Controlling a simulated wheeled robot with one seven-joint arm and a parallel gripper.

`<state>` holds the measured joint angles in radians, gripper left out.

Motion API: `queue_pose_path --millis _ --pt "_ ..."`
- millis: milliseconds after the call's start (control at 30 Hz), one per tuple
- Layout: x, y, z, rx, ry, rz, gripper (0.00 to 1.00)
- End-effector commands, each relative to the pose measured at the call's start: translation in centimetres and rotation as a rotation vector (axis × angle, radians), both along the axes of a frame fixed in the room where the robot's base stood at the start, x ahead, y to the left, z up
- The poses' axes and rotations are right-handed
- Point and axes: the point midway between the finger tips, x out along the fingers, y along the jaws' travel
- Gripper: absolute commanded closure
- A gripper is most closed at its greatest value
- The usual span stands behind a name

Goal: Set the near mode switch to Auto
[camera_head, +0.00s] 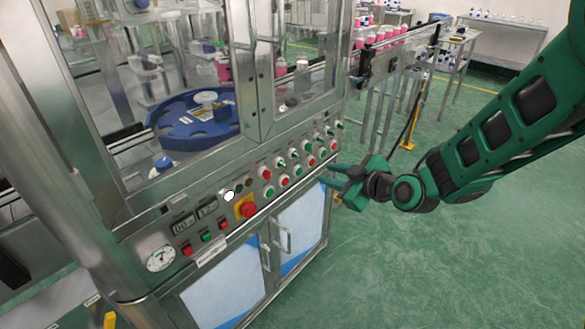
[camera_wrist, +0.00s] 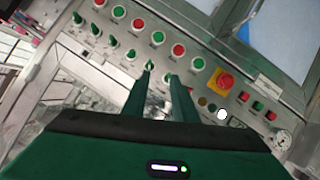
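The same row of switches (camera_wrist: 130,54) crosses the upper left and middle of the wrist view. No labels are legible, so I cannot tell which one is the near mode switch or its setting. My gripper (camera_head: 331,175) is beside the panel's right part in the head view. In the wrist view the gripper (camera_wrist: 160,78) has its two fingers apart, pointing at the panel near the row's end by the emergency stop. Nothing is visibly held; contact cannot be told.
Red and green push buttons (camera_head: 297,169) sit below the switches. A red emergency stop on a yellow plate (camera_head: 248,210), a white round knob (camera_head: 229,196) and a gauge (camera_head: 160,258) are farther left. A conveyor with pink bottles (camera_head: 392,36) stands behind.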

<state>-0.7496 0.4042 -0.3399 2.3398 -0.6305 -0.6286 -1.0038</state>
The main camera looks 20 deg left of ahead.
Motion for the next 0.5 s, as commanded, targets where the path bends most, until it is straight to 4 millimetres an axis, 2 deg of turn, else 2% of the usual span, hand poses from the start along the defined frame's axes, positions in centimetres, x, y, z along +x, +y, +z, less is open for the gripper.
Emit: queue_pose_path --millis 33,100,267,500 --pt "-0.6 1.8 -0.4 0.011 -0.027 0.027 0.74" --pt "-1.1 3.5 -0.4 0.03 -0.062 0.05 0.74" --pt "-1.6 5.3 -0.4 0.05 -0.1 0.07 0.74" --pt "-0.1 7.7 -1.4 0.051 -0.103 0.073 0.74"
